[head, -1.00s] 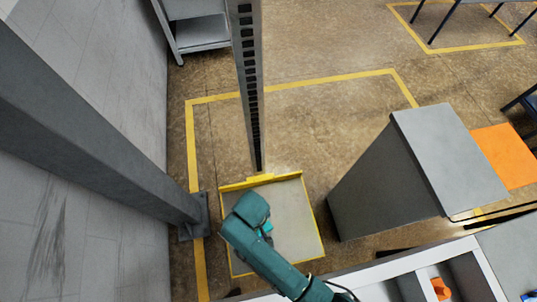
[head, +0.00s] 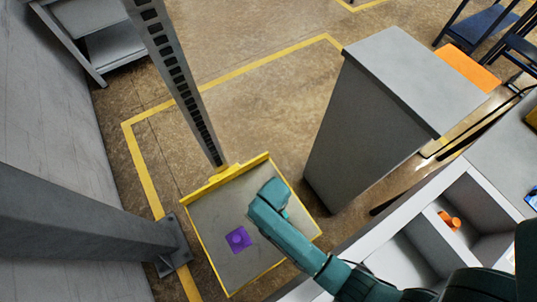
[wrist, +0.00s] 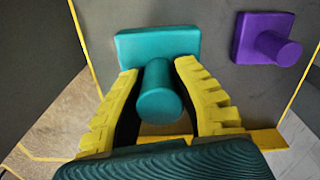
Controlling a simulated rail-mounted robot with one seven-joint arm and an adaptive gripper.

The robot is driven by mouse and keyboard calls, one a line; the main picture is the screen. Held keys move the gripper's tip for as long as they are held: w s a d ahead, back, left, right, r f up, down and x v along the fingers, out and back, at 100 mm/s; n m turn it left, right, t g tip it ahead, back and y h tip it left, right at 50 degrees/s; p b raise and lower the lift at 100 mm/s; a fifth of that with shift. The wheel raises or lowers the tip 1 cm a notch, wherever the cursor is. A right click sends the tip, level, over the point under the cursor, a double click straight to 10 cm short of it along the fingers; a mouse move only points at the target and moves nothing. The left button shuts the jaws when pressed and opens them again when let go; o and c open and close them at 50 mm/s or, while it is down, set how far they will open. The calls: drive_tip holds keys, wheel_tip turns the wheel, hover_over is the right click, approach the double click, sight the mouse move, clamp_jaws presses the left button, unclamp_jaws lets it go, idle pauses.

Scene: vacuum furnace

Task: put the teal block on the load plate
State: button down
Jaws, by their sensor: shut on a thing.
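The teal block (wrist: 157,44) has a flat rectangular base and a round knob. My gripper (wrist: 158,72) is shut on the knob, with one yellow finger on each side. The load plate (head: 215,212) is a grey square with yellow edges. In the head view my wrist hangs over its right part and hides the gripper and most or all of the block. In the wrist view the grey plate surface (wrist: 215,62) lies behind the block. I cannot tell whether the block touches it.
A purple block (head: 238,239) with a knob sits on the plate, left of my wrist; it also shows in the wrist view (wrist: 265,38). A perforated post (head: 180,85) stands at the plate's far edge. A grey cabinet (head: 365,125) stands to the right, a grey column (head: 80,205) to the left.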

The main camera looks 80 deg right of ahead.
wheel_tip(320, 180, down, 8)
drive_tip(key=b, duration=0.2)
drive_tip(key=shift+f+b, duration=0.1)
drive_tip(key=shift+b, duration=0.3)
drive_tip(key=shift+f, duration=0.1)
drive_tip(key=c, duration=0.9)
unclamp_jaws()
drive_tip(key=shift+f, duration=0.1)
wheel_tip(320, 180, up, 12)
drive_tip(key=p, duration=0.4)
drive_tip(key=shift+w, duration=0.1)
